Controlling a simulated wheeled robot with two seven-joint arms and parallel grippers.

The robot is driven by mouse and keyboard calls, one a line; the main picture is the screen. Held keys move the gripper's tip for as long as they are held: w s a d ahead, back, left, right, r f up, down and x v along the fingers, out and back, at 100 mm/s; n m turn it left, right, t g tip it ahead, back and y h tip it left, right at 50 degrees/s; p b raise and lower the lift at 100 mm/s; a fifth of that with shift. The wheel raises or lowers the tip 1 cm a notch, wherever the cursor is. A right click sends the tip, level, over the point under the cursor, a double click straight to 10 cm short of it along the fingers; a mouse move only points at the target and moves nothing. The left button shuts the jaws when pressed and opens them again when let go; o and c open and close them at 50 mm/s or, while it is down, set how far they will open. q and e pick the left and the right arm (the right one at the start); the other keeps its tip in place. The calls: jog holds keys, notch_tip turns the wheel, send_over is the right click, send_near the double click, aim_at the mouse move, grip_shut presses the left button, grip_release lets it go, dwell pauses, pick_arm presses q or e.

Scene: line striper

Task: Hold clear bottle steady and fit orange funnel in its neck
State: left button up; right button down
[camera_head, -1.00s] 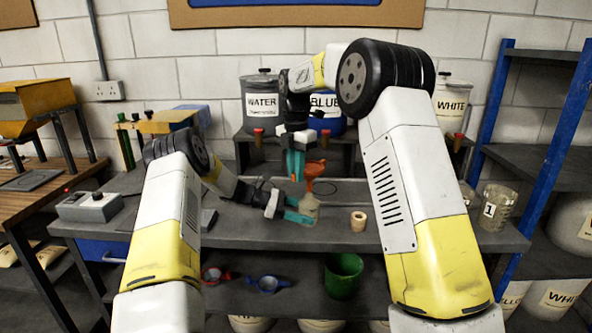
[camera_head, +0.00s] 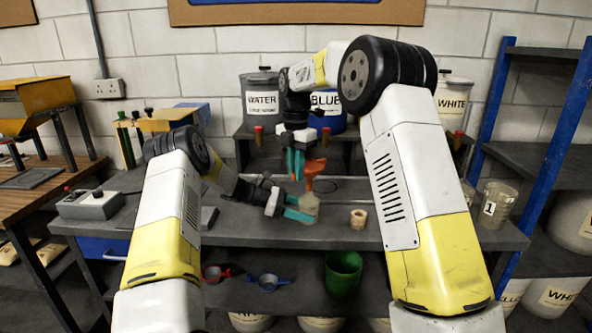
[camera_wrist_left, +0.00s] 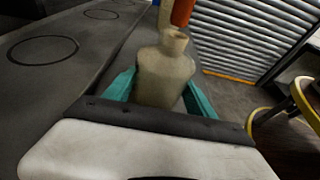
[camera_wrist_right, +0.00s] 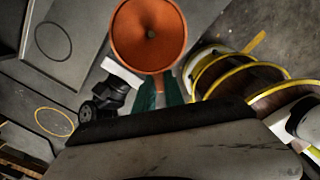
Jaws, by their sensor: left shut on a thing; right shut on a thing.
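The clear bottle (camera_head: 309,205) stands upright at the front of the bench, pale and cloudy. My left gripper (camera_head: 297,215) is shut around its body; the left wrist view shows the bottle (camera_wrist_left: 165,80) between the two teal fingers. The orange funnel (camera_head: 314,169) is directly above the bottle, held by my right gripper (camera_head: 296,164). In the right wrist view the funnel's wide mouth (camera_wrist_right: 148,36) faces the camera, beyond the teal fingertips.
A small wooden ring (camera_head: 358,217) lies right of the bottle. A clear jug marked 1 (camera_head: 495,205) stands at the bench's right end. A grey control box (camera_head: 91,204) is at the left. WATER (camera_head: 262,95) and WHITE (camera_head: 452,100) tubs stand behind. A green bucket (camera_head: 343,272) is below.

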jog(key=shift+f, duration=2.05)
dwell(1.0)
jog(key=shift+f, duration=0.7)
jog(key=c, duration=1.3)
grip_release()
jog(key=shift+c, duration=0.2)
jog(key=shift+o, duration=0.2)
jog(key=shift+r, duration=0.1)
jog(key=shift+r, duration=3.9)
